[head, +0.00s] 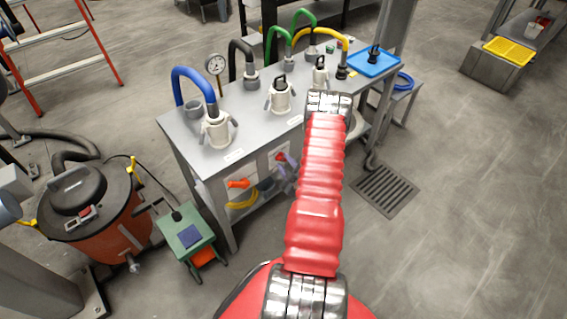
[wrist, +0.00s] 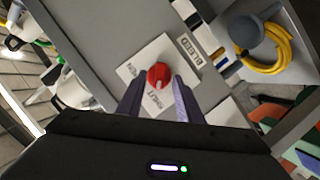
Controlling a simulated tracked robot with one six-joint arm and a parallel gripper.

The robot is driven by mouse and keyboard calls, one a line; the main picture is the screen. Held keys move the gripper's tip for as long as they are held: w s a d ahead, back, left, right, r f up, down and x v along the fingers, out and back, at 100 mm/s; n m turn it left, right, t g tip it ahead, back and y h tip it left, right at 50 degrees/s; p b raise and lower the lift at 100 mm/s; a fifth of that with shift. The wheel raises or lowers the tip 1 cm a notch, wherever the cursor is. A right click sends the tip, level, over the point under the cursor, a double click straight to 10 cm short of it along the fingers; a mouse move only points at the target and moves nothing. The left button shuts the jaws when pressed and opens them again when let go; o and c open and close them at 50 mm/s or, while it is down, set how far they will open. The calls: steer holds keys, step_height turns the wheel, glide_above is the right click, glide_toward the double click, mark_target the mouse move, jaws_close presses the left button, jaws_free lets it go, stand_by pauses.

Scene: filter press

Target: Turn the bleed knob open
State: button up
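The red bleed knob (wrist: 158,76) sits on a white plate (wrist: 152,52) on a grey panel in the wrist view, beside a label reading BLEED (wrist: 188,47). A pale mark shows on the knob's lower side. My gripper (wrist: 159,82) is open, with one purple finger left of the knob and one right. I cannot tell whether the fingers reach around the knob or stop short of it. In the head view, the knob (head: 281,157) shows small on the bench's front, with my gripper (head: 288,165) close by and partly hidden by my arm.
An orange-red handle (head: 238,183) is left of the knob on the same front. Yellow hose (wrist: 262,58) lies coiled nearby. The grey bench (head: 185,125) carries pipes and valves. A green stool (head: 188,238) and an orange drum (head: 110,228) stand left. Floor right is mostly clear.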

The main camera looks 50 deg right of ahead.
steer(key=shift+w+d+f, duration=0.2)
steer(key=shift+w+d, duration=0.05)
steer(key=shift+w, duration=0.2)
steer(key=shift+c, duration=0.6)
steer(key=c, duration=0.7)
steer(key=shift+a, duration=0.1)
jaws_close()
